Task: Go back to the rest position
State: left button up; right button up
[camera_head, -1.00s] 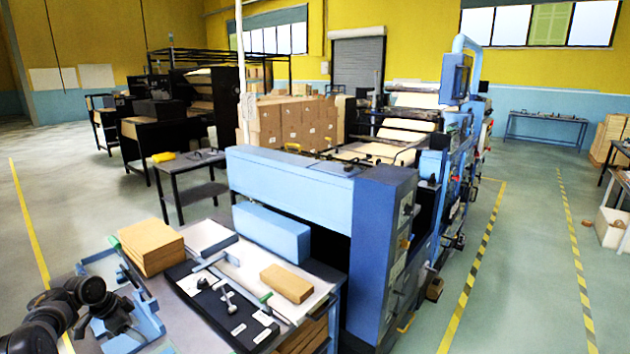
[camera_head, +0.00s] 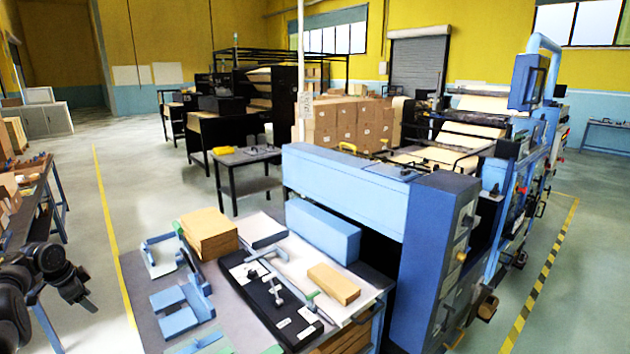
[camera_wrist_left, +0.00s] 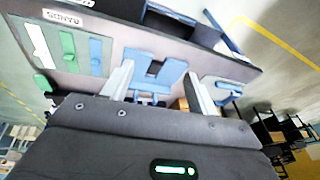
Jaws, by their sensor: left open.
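My left gripper (camera_head: 82,298) is at the lower left of the head view, at the end of a dark arm. It hangs over the floor, left of the near worktable (camera_head: 228,305) and apart from it. In the left wrist view the two pale fingers of the left gripper (camera_wrist_left: 160,88) stand apart with nothing held. A blue bracket-like fixture (camera_wrist_left: 155,72) shows beyond and between the fingers, on a grey surface. My right gripper is in neither view.
The near worktable carries blue fixtures (camera_head: 185,308), a cardboard stack (camera_head: 209,235), a black tool board (camera_head: 262,298) and a brown block (camera_head: 334,283). A blue machine (camera_head: 432,262) stands beside it. A cluttered bench (camera_head: 30,190) is at far left. Floor between is clear.

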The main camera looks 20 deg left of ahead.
pick_arm(q)
jog(key=s+a+f+n+g+y, duration=0.1)
jog(key=s+a+f+g+y, duration=0.15)
jog(key=s+a+f, duration=0.4)
jog(key=s+a+f+n+g+y, duration=0.1)
jog(key=s+a+f+n+y, duration=0.15)
jog(key=s+f, duration=0.75)
jog(key=s+a+f+m+t+y, duration=0.15)
jog(key=s+f, duration=0.35)
jog(key=s, duration=0.5)
jog(key=s+f+m+y, duration=0.2)
jog(key=s+f+m, duration=0.15)
jog(key=s, duration=0.55)
jog(key=s+d+f+n+h, duration=0.15)
jog(key=s+d+f, duration=0.25)
jog(key=d+f, duration=0.95)
jog(key=s+d+f+n+h, duration=0.1)
jog(key=s+d+f+h, duration=0.2)
jog(key=d+f, duration=1.05)
jog(key=s+d+f+n+h, duration=0.1)
jog(key=d+h, duration=0.1)
jog(key=d, duration=1.5)
jog(key=s+d+f+n+h, duration=0.1)
jog(key=d+f+h, duration=0.1)
jog(key=d, duration=1.6)
notch_tip(320, 180, down, 7)
jog(key=b, duration=0.7)
jog(key=shift+s+d+f+g+b, duration=0.15)
jog(key=shift+d+g+b, duration=0.15)
jog(key=shift+g, duration=0.1)
